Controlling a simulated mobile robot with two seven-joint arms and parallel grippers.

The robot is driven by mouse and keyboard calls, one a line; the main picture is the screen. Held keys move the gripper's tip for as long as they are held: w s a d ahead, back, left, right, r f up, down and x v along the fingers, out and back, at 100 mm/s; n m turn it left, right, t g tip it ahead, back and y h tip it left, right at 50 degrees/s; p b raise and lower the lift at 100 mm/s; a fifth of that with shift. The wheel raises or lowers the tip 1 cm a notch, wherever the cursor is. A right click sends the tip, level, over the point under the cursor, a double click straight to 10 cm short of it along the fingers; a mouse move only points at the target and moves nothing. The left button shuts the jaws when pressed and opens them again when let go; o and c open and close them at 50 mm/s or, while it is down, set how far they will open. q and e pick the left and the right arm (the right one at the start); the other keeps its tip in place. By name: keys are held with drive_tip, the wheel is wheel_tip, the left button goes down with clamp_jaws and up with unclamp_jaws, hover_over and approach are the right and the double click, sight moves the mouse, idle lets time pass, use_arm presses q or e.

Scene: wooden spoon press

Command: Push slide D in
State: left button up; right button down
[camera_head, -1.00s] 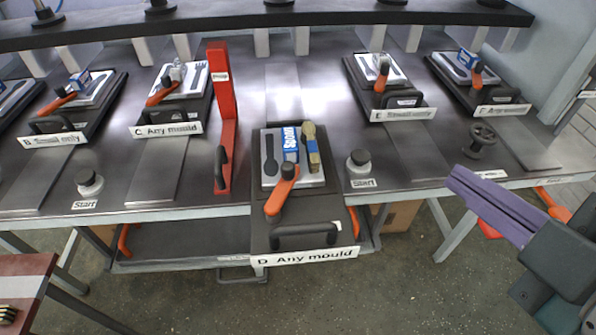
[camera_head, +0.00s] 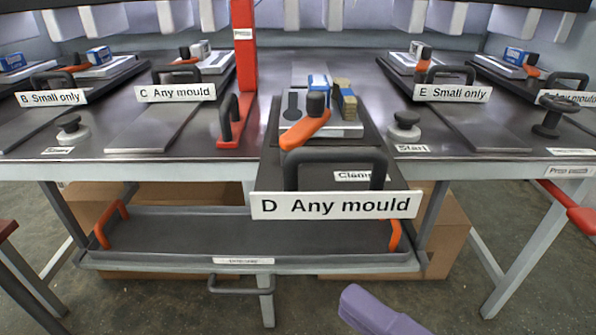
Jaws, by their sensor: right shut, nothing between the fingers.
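Slide D (camera_head: 266,178) is a dark plate with a white "D Any mould" label on its front edge. It juts out past the front edge of the press table toward me. A black bar handle (camera_head: 335,157) stands at its front, with an orange clamp lever (camera_head: 305,130) behind it. A mould plate (camera_head: 345,130) with a blue-and-white block and a wooden block lies behind the lever. My right gripper (camera_head: 372,312) shows as a purple finger shape at the bottom, below and in front of slide D, apart from it. It is shut and empty. My left gripper is not in view.
Slides C (camera_head: 174,93) and E (camera_head: 452,93) sit back on the table. A red upright post (camera_head: 244,60) stands left of slide D. Start buttons (camera_head: 404,127) flank it. A tray (camera_head: 170,228) with orange handles hangs below.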

sight(271, 203)
drive_tip(key=x, duration=0.3)
drive_tip(key=w+d+x, duration=0.1)
drive_tip(key=x, duration=0.5)
drive_tip(key=shift+w+d, duration=0.15)
drive_tip(key=shift+w, duration=0.7)
drive_tip(key=shift+w+f, duration=0.1)
